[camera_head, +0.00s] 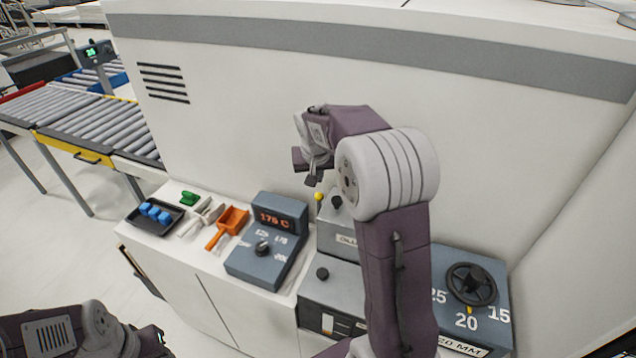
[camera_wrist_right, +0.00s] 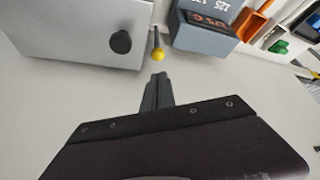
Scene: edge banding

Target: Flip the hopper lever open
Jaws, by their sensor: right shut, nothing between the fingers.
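The hopper lever shows as a thin rod with a yellow ball knob (camera_head: 319,196). It stands at the left side of the grey hopper box (camera_head: 338,240), whose label is partly covered by my right arm. In the right wrist view the yellow knob (camera_wrist_right: 158,55) is just beyond my right fingertips, with a small visible gap. My right gripper (camera_head: 312,178) is above the lever in the head view; its fingers (camera_wrist_right: 157,82) are shut and empty. Part of my left arm shows at the bottom left of the head view; its fingers cannot be made out.
A dark round knob (camera_wrist_right: 120,42) is on the hopper box beside the lever. The temperature controller (camera_head: 268,240), orange scoop (camera_head: 228,225) and black tray of blue blocks (camera_head: 153,216) are left of it. A handwheel dial (camera_head: 471,285) is at right. The white machine wall rises behind.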

